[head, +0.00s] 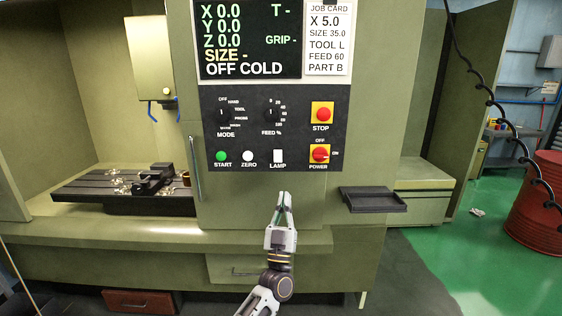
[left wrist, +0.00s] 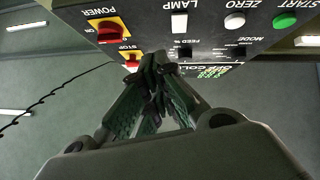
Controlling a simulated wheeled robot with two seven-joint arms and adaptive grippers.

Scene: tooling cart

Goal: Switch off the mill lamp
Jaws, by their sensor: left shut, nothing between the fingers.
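The lamp switch (head: 278,156) is a small white rocker above the word LAMP, low on the black control panel (head: 240,135) of the mill. Whether the rocker is on or off cannot be told. It also shows in the left wrist view (left wrist: 180,21), where the picture is upside down. My left gripper (head: 284,196) is shut and empty, pointing up, just below the panel and a little right of the lamp switch. Its fingertips (left wrist: 158,62) appear apart from the switch. My right gripper is not in view.
Right of the lamp switch is the red POWER knob (head: 320,153), with the red STOP button (head: 322,114) above. The white ZERO button (head: 248,156) and green START button (head: 221,156) are to the left. A dark tray (head: 373,200) juts out at the right.

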